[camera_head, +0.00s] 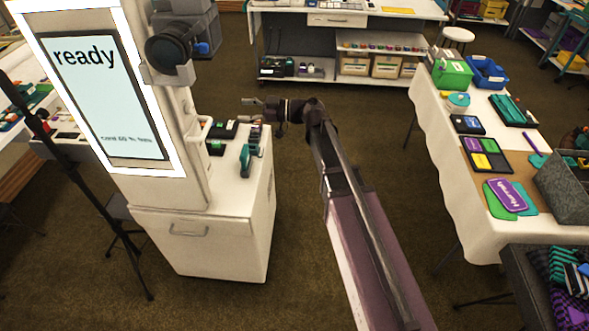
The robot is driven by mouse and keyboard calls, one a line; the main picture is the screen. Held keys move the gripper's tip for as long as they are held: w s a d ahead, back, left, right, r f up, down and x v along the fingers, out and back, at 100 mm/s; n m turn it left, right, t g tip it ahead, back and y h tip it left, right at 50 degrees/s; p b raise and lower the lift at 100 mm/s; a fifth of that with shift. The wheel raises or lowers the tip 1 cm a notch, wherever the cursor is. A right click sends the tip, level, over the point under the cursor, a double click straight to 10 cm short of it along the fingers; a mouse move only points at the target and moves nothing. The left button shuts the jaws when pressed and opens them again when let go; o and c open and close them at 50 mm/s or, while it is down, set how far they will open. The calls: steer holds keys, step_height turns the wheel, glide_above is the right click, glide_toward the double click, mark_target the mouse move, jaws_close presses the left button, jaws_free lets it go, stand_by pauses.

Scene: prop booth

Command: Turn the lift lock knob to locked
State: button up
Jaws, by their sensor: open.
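My gripper (249,109) is open, just above and beyond the back right of the white cabinet top, with its fingers pointing left toward the white booth (190,150). I see nothing between its fingers. I cannot make out the lift lock knob for certain. A large dark round part (168,50) sits on the right side of the booth, high up; I cannot tell whether it is a lens or a knob. My gripper is apart from it, lower and to the right. The booth's lit screen (100,90) reads "ready".
The white cabinet (215,245) under the booth bears a teal tool (245,160) and small dark boxes. A dark stand (85,190) is at left. A white-clothed table (440,150) with props is at right.

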steer(key=s+d+f+m+h+b, duration=0.1)
steer(key=s+d+f+m+h, duration=0.3)
steer(key=d+f, duration=0.3)
steer(key=s+d+f+m+h, duration=0.4)
steer(key=d+f+m+h, duration=0.1)
steer(key=f, duration=0.3)
steer(key=shift+d+f+m+h+b, duration=0.3)
steer(key=shift+d+f+h+b, duration=0.1)
steer(key=shift+d, duration=0.5)
steer(key=s+d+f+m+h, duration=0.2)
steer(key=s+d+m+h, duration=0.2)
steer(key=d, duration=0.4)
steer(key=s+d+f+m+g+h, duration=0.1)
steer(key=s+d+m+h, duration=0.3)
steer(key=d, duration=0.5)
steer(key=shift+f+m, duration=0.8)
steer(key=shift+s, duration=0.1)
